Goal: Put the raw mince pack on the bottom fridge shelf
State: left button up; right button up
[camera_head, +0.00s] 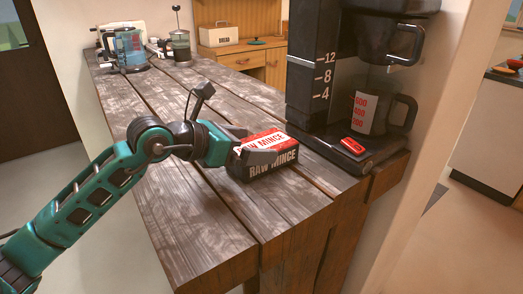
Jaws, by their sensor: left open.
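The raw mince pack (272,163) is a dark box with a red and white top and "RAW MINCE" on its side. It lies on the wooden counter (190,215) near its front end. My left gripper (258,150) reaches in from the left at the pack, its fingers open around or over the pack's top. I cannot tell whether the fingers touch it. My right gripper is not in view. No fridge or fridge shelf shows in this view.
A black coffee maker (315,75) with a marked jug (375,113) stands just right of the pack. Several jars and appliances stand at the counter's far end, near a bread bin (218,35). The counter's left front is clear. A wall edge rises at right.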

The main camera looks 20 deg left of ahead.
pick_arm(q)
jog(key=shift+c, duration=0.5)
jog(key=c, duration=0.9)
jog(key=shift+r, duration=0.15)
jog(key=shift+c, duration=0.7)
